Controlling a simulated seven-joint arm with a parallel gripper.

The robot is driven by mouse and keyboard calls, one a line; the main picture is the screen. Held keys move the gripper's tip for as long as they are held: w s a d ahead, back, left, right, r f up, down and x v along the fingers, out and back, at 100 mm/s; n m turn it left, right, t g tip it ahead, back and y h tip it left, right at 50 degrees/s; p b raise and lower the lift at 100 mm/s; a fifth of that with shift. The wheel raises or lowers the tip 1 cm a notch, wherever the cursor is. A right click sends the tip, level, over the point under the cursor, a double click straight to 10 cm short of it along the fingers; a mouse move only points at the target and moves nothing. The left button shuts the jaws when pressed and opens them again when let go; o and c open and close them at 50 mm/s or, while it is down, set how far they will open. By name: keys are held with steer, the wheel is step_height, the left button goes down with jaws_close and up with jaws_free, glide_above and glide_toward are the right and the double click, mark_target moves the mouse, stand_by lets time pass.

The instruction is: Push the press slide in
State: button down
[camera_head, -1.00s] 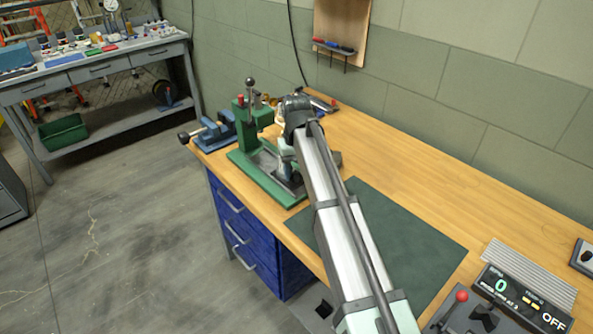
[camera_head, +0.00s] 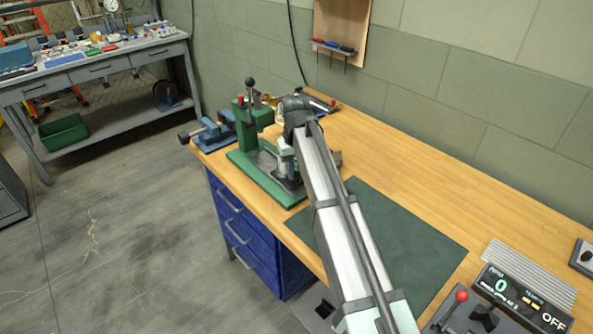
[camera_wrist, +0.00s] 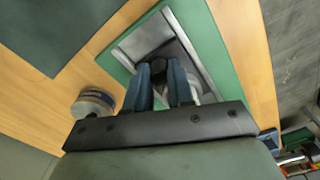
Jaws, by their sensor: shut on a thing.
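The green press (camera_head: 255,118) stands at the far left end of the wooden bench, on a green base plate (camera_head: 243,168). The press slide's grey metal bed (camera_wrist: 140,35) shows in the wrist view, set in the green base. My gripper (camera_wrist: 163,76) points down over this bed with its two blue-grey fingers shut on a dark knob (camera_wrist: 158,68), which looks like the slide's handle. A pale round part shows just beyond the fingers. In the head view my arm hides part of the slide and the grip.
A blue vise (camera_head: 215,133) stands left of the press. A round silver piece with a blue band (camera_wrist: 93,103) sits on the wood beside my gripper. A dark green mat (camera_head: 405,240) lies right of my arm.

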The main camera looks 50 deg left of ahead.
steer(key=a, duration=0.8)
steer(key=shift+a, duration=0.15)
steer(key=c, duration=1)
jaws_free()
steer(key=shift+r, duration=0.1)
step_height(320, 180, up, 14)
steer(key=shift+f, duration=0.15)
